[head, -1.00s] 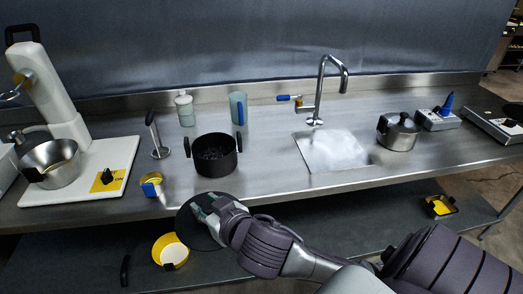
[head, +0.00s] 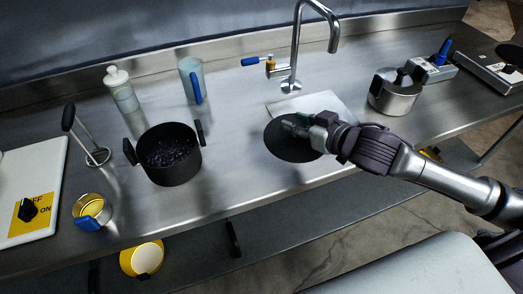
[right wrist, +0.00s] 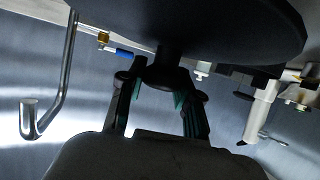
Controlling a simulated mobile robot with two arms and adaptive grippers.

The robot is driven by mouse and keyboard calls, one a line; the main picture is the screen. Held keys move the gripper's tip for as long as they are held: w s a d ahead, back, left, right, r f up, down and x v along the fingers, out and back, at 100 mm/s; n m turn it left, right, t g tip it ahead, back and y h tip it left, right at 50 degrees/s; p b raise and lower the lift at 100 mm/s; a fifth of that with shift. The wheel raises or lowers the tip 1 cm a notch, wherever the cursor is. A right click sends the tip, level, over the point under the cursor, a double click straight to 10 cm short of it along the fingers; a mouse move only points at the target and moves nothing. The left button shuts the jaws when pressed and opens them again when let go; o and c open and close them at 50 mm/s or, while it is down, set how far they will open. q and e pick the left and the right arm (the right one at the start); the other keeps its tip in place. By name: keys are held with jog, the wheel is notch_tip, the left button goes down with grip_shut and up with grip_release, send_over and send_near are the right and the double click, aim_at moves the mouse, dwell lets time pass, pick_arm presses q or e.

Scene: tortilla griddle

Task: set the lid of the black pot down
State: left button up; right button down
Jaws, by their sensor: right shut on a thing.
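The black pot (head: 170,170) stands uncovered on the steel counter, left of the sink, with dark contents inside. Its black round lid (head: 287,150) is in my right gripper (head: 303,128), in front of the sink and over its near edge. In the right wrist view the lid (right wrist: 230,25) fills the top, and my right gripper (right wrist: 160,85) is shut on its knob. The head view does not show clearly whether the lid touches the counter. My left gripper is not in view.
The sink (head: 325,103) and tap (head: 296,60) are behind the lid. A steel pot (head: 392,97) stands to the right. A jar (head: 122,92), a blue-handled cup (head: 191,80) and a masher (head: 93,150) surround the black pot. Bare counter (head: 225,165) lies between pot and lid.

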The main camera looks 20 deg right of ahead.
jog(key=shift+w+a, duration=0.15)
jog(key=shift+w, duration=0.2)
jog(key=shift+w+a+f+p, duration=0.4)
jog(key=shift+w+a+f, duration=0.05)
jog(key=shift+w+a, duration=0.3)
jog(key=w+a+f, duration=0.2)
jog(key=w, duration=0.1)
jog(key=w+a+f+p, duration=0.1)
jog(key=w+a+f, duration=0.2)
jog(key=shift+w+a+f, duration=0.25)
jog(key=shift+a+f, duration=0.05)
notch_tip(320, 180, down, 3)
jog(key=shift+f+p, duration=0.1)
jog(key=shift+p, duration=0.2)
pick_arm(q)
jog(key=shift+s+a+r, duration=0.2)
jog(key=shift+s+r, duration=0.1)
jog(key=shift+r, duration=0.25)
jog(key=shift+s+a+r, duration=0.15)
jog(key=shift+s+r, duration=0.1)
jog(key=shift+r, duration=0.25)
pick_arm(e)
jog(key=shift+f, duration=0.5)
jog(key=c, duration=0.8)
grip_release()
